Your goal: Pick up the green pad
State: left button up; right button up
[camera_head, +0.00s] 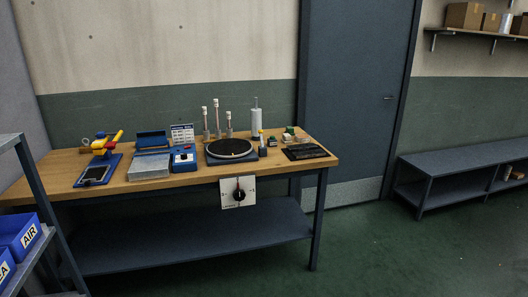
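Small green items lie at the right end of the wooden workbench (200,180). One green piece (290,130) is near the back right, and another small greenish block (272,141) is just to its left. Both are too small to tell which is the green pad. Neither of my grippers is in view, and nothing is seen touching these items.
A dark mat (306,152) lies in front of the green items. A round black turntable (230,149), a blue device (183,158) and a red-yellow tool (104,144) share the bench. A shelf with blue bins (18,236) stands left. The floor at right is clear.

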aim_at(289, 130)
jog(key=i+z, duration=0.2)
jog(key=i, duration=0.3)
jog(key=i+j+z, duration=0.2)
jog(key=i, duration=0.3)
jog(key=i+j+z, duration=0.2)
jog(key=i, duration=0.25)
